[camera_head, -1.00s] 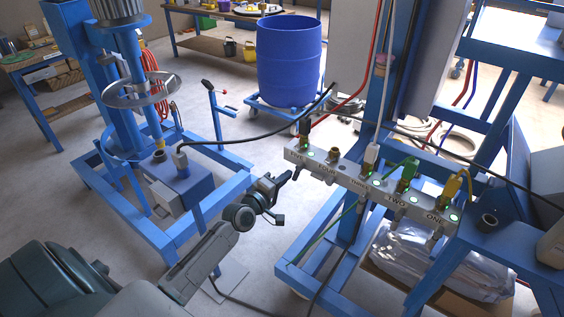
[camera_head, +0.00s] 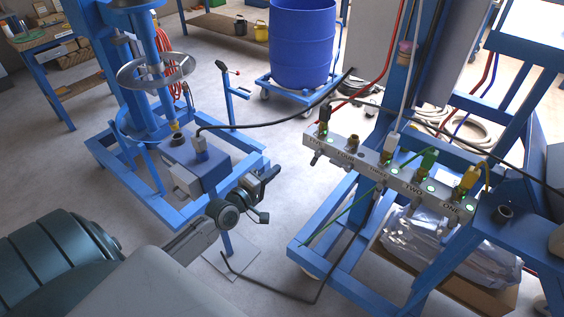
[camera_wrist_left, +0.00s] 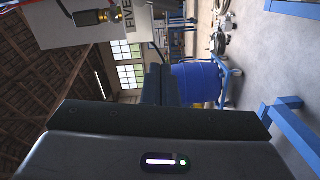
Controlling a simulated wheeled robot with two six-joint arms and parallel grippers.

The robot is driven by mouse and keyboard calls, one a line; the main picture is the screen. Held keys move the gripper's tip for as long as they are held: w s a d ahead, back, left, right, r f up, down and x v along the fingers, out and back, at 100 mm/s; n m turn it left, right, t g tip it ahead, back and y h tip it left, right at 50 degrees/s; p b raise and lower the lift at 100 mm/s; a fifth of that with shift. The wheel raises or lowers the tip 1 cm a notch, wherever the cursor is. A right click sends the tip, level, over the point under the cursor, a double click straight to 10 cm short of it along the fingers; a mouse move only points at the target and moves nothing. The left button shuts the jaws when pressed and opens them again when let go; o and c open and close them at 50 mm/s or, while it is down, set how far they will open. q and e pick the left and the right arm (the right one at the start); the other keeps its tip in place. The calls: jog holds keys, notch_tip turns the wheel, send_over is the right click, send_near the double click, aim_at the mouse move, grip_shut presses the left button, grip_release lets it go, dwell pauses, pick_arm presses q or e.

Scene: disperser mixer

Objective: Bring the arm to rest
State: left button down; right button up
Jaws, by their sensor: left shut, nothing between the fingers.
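My left arm comes in from the lower left in the head view. Its left gripper (camera_head: 267,180) is shut and empty, in the air between the blue mixer frame (camera_head: 180,215) and the manifold bar (camera_head: 390,178). The gripper is apart from the bar, to its lower left. In the left wrist view the shut fingers (camera_wrist_left: 155,84) point toward the blue drum, with nothing between them. The bar has numbered ports with lit green rings, and several plugs and cables are in it. My right gripper is out of view.
A blue drum (camera_head: 302,45) stands on a wheeled dolly at the back. A black cable (camera_head: 270,118) hangs from the mixer's box across to the right. A blue stand (camera_head: 340,225) carries the bar, with a plastic-wrapped bundle (camera_head: 440,245) under it. Grey floor lies open between the frames.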

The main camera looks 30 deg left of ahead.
pick_arm(q)
jog(key=shift+s+a, duration=0.15)
jog(key=shift+s, duration=0.5)
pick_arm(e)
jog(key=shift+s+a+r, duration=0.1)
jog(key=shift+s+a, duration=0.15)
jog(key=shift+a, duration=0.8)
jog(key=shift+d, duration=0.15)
